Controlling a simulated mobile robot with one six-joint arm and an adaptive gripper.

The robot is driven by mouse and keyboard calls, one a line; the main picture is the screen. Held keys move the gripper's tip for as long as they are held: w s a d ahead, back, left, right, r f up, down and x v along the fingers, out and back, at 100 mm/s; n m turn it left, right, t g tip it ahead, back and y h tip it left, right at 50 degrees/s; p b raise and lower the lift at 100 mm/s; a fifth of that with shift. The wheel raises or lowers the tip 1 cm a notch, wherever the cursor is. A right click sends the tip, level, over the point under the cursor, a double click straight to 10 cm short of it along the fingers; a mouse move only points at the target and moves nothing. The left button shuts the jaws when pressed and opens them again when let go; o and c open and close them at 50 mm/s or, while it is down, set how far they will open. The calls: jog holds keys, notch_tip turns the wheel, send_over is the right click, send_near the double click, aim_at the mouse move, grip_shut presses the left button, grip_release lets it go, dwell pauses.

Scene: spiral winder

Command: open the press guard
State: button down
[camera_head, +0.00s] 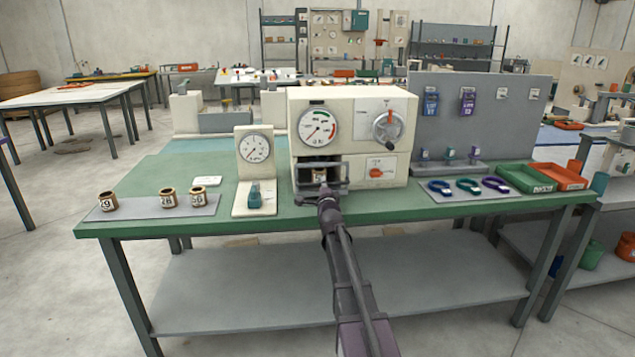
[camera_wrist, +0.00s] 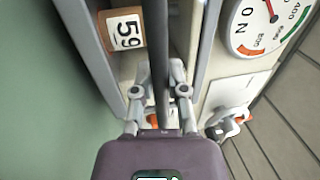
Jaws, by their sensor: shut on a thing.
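The press (camera_head: 350,120) is a cream box on the green table, with a round gauge on its upper left and a dial with a red lever on its upper right. Its guard (camera_head: 306,188) is a grey frame low in front of the dark opening. My gripper (camera_head: 324,192) reaches it from the front. In the wrist view my gripper (camera_wrist: 160,88) is shut on the guard's dark bar (camera_wrist: 157,45), with a finger on each side. A labelled bushing (camera_wrist: 125,32) sits inside the opening, behind the bar. The fingers and wrist hide part of the bar.
A small gauge stand (camera_head: 254,158) stands left of the press. Bushings (camera_head: 167,197) sit on a grey plate at the left. Coloured rings (camera_head: 468,185) and green and orange trays (camera_head: 556,177) lie at the right. The table's front edge is below my arm.

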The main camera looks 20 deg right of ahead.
jog(key=r+v, duration=0.2)
jog(key=v, duration=0.7)
jog(key=shift+s, duration=0.65)
jog(key=shift+f, duration=0.1)
jog(key=c, duration=0.6)
grip_release()
jog(key=shift+d, duration=0.1)
jog(key=shift+c, duration=0.2)
